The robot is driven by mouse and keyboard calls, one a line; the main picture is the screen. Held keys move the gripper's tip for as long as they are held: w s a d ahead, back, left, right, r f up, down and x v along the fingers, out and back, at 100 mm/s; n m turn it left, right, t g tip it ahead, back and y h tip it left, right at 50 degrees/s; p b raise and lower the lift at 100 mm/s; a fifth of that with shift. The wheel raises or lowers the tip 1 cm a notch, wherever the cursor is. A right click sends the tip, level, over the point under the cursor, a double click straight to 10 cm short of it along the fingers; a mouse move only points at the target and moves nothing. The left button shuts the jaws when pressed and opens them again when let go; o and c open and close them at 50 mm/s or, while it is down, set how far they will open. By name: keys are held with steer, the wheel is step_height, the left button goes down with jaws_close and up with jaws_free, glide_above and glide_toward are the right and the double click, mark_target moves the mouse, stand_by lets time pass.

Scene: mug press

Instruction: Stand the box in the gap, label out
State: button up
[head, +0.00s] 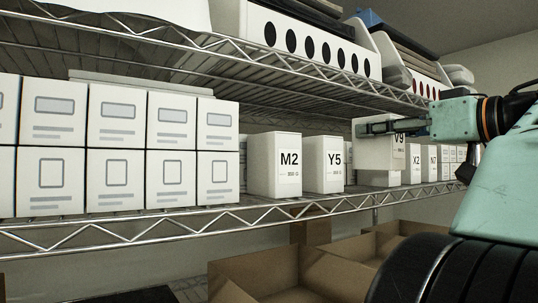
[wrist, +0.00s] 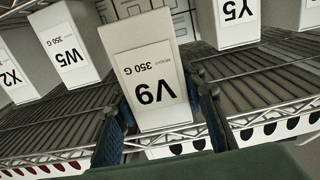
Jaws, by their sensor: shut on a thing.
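My gripper (head: 378,127) is shut on the white V9 box (head: 380,159), one finger on each side. The wrist view shows the V9 box (wrist: 148,70) with its label facing the camera, its lettering turned the same way as its neighbours'. In the head view the box is upright and sits higher than the row. The Y5 box (wrist: 232,22) and W5 box (wrist: 68,45) stand on either side of the space where the V9 box shows. Whether its base touches the shelf is hard to tell. The W5 label is hidden in the head view.
The wire shelf (head: 270,204) has a raised front rail. The M2 box (head: 275,165) stands left of Y5, and the X2 box (head: 415,164) and N7 box (head: 432,163) stand to the right. Stacked white boxes (head: 120,150) fill the left. An upper shelf (head: 270,58) hangs above. Open cartons (head: 262,275) lie below.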

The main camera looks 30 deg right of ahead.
mark_target(399, 148)
steer(key=w+f, duration=0.1)
steer(key=w, duration=0.1)
steer(key=w+f, duration=0.1)
steer(key=w, duration=0.1)
steer(key=w+f, duration=0.1)
steer(key=w, duration=0.1)
steer(key=shift+w+a, duration=0.25)
steer(key=shift+w, duration=0.15)
steer(key=shift+f, duration=0.2)
steer(key=shift+f, duration=0.2)
steer(key=o, duration=1.5)
steer(key=shift+s+r, duration=0.15)
steer(key=shift+s, duration=0.1)
steer(key=s, duration=0.7)
steer(key=s+d+b, duration=0.1)
steer(key=s, duration=0.3)
steer(key=shift+s, duration=0.3)
